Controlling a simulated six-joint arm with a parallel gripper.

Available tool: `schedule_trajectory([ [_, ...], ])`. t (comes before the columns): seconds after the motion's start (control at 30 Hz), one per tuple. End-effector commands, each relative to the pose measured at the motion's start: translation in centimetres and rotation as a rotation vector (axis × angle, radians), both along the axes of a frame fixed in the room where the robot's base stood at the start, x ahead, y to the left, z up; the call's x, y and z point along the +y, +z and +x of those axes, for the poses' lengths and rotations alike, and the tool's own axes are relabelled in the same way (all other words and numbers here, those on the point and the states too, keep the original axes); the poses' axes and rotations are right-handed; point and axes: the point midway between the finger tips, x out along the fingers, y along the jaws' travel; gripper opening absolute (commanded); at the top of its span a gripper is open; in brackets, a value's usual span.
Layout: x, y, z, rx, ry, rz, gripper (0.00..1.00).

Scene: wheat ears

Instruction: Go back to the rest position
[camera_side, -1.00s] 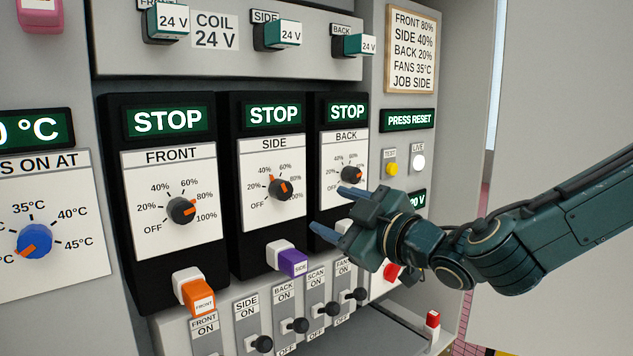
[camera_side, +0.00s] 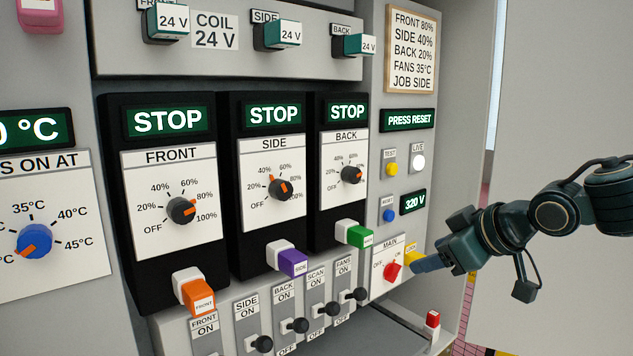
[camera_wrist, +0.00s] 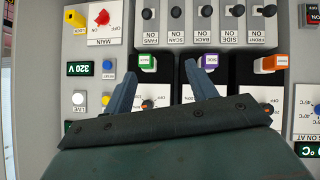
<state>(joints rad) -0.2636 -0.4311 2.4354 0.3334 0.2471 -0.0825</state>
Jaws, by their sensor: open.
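My gripper (camera_side: 432,264) is at the right of the control panel (camera_side: 452,120) in the side view, close to the red main switch (camera_side: 392,271) and the yellow lock piece (camera_side: 412,256). It holds nothing. Whether a fingertip touches the yellow piece cannot be told from the side view. In the wrist view my gripper (camera_wrist: 160,78) shows two blue fingers spread wide, with the panel upside down behind them. The green plug (camera_wrist: 146,62) shows between the fingers in that view.
Three black drive units read STOP, with the front dial (camera_side: 181,210), side dial (camera_side: 280,188) and back dial (camera_side: 351,174). Several black toggle switches (camera_side: 298,325) stick out below. A blue reset button (camera_side: 389,215) sits above the main switch. Free room lies to the right.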

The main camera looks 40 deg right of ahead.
Motion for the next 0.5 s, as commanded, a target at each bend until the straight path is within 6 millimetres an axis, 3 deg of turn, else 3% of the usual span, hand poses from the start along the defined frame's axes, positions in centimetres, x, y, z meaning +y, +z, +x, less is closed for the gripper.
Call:
schedule_trajectory([
  [0.3, -0.6, -2.2, -8.5, 0.245, -0.045, 0.146, 0.57],
  [0.5, -0.3, -3.2, -12.7, 0.360, -0.051, 0.187, 0.57],
])
